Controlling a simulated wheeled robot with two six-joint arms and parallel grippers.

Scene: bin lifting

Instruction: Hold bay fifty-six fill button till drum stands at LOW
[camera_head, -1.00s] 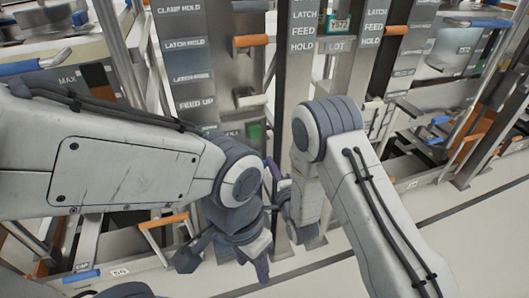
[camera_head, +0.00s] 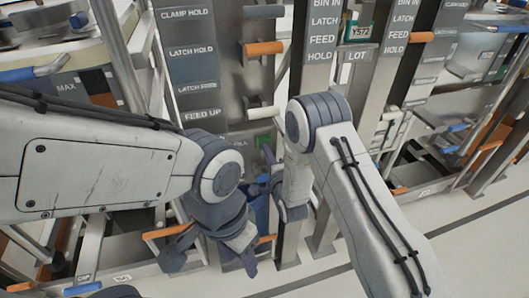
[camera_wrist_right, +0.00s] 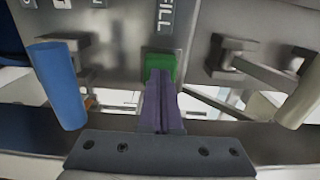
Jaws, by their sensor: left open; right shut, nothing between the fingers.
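The green fill button (camera_wrist_right: 160,66) sits below a FILL label (camera_wrist_right: 165,18) on a grey panel in the right wrist view. It shows partly in the head view (camera_head: 264,141). My right gripper (camera_wrist_right: 160,76) is shut and empty, its purple fingertips overlapping the button's lower part. I cannot tell whether they touch or press it. My left gripper (camera_head: 213,264) is open and empty, low in front of the frame. The drum and its LOW mark cannot be made out. A small floor plate (camera_head: 122,278) at lower left is too blurred to read surely.
A blue handle (camera_wrist_right: 58,85) and a pale handle (camera_wrist_right: 300,95) flank the button. Orange levers (camera_head: 264,48) and upright posts stand close around my arms. Other bays continue at right (camera_head: 460,127). Pale floor (camera_head: 470,240) at lower right is open.

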